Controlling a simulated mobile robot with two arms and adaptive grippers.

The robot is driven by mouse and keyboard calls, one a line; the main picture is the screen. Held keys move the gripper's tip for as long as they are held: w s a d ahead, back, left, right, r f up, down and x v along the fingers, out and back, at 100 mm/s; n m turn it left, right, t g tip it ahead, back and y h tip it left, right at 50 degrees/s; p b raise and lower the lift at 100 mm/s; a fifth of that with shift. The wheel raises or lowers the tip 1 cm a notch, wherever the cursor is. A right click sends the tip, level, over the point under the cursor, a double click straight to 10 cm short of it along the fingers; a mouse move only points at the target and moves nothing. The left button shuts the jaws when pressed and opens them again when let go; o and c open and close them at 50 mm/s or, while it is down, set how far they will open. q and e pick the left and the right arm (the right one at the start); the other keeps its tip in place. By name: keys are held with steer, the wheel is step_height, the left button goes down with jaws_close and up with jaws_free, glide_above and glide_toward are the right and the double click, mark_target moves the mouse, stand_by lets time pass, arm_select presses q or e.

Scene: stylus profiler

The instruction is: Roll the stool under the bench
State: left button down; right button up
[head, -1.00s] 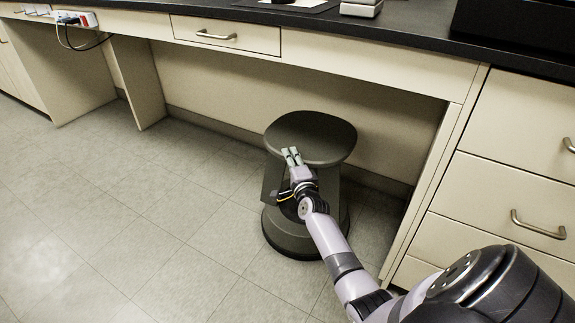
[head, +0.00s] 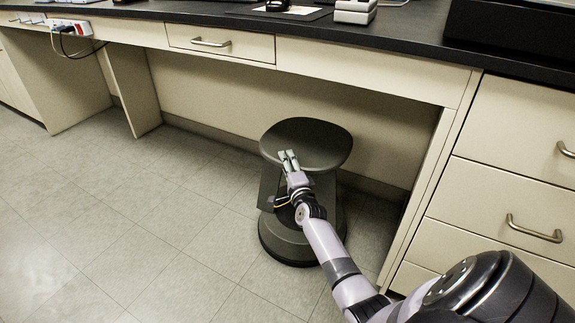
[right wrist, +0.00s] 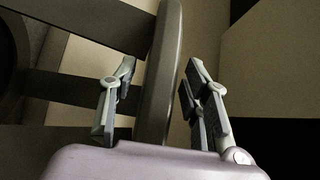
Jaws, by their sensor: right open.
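The dark stool (head: 306,140) stands on the floor at the opening under the bench (head: 372,75), with its round base (head: 285,243) below the seat. My right gripper (head: 288,157) is at the front edge of the seat. In the right wrist view the two fingers (right wrist: 155,95) stand open, one on each side of a dark curved edge of the stool (right wrist: 163,70). A gap shows between the edge and each finger. My right arm hides part of the stool's body. My left gripper is not in view.
The bench has a drawer (head: 221,45) above the knee space and a drawer cabinet (head: 500,205) at the right. A support panel (head: 138,90) stands left of the knee space. The tiled floor (head: 130,215) at the left is clear. A power strip (head: 72,27) with cables hangs at upper left.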

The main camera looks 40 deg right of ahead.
steer(key=v, duration=1.2)
stand_by(0.3)
